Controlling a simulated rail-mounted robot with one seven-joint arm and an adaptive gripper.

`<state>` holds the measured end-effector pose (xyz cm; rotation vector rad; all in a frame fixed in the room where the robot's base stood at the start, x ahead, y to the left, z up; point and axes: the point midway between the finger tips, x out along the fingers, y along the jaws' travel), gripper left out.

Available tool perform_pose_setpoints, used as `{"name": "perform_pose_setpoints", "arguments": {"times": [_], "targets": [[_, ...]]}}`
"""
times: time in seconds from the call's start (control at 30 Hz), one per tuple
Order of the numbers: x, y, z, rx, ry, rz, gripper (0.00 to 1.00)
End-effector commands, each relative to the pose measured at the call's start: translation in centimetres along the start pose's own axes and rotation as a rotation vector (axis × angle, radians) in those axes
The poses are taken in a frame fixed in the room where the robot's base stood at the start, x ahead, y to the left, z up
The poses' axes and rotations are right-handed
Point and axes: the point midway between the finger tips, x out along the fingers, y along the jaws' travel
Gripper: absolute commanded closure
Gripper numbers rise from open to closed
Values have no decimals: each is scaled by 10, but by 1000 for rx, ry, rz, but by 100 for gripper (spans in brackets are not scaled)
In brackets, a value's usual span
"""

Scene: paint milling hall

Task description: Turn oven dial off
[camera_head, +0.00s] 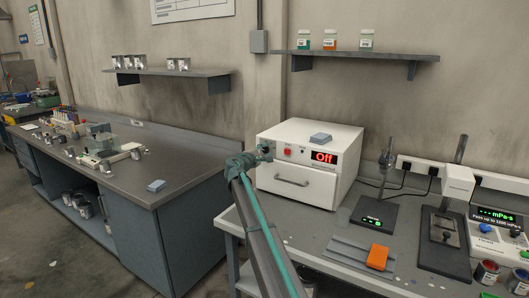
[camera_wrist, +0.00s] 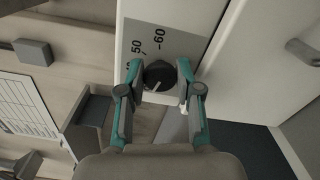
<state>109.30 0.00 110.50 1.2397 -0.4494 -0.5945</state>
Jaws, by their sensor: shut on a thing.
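The white oven (camera_head: 309,163) stands on the bench in the head view, and its red display (camera_head: 323,157) reads "Off". Its dial (camera_wrist: 159,76) is a black round knob with a pale pointer line, beside a grey scale (camera_wrist: 165,38) showing "50" and "60". My gripper (camera_wrist: 159,77) is shut on the dial, one teal-and-grey finger on each side. In the head view my gripper (camera_head: 266,153) is at the upper left of the oven front, and the dial is hidden behind it. The pointer's exact setting is hard to read.
The oven's door handle (camera_head: 291,181) is below the gripper. A stand with a dark base (camera_head: 374,213) and an orange block (camera_head: 377,257) are on the bench to the right.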

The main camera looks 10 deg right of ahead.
Motion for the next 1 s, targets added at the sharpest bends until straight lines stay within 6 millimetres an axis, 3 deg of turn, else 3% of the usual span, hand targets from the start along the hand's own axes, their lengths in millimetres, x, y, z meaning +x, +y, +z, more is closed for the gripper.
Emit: {"name": "perform_pose_setpoints", "arguments": {"times": [0.13, 0.17, 0.3, 0.73, 1.0], "targets": [[0, 0, 0, -1, 0, 0, 100], [0, 0, 0, -1, 0, 0, 63], [0, 0, 0, 0, 0, 0, 42], [0, -1, 0, 36, 0, -1, 42], [0, -2, -1, 258, 1, 0, 42]]}}
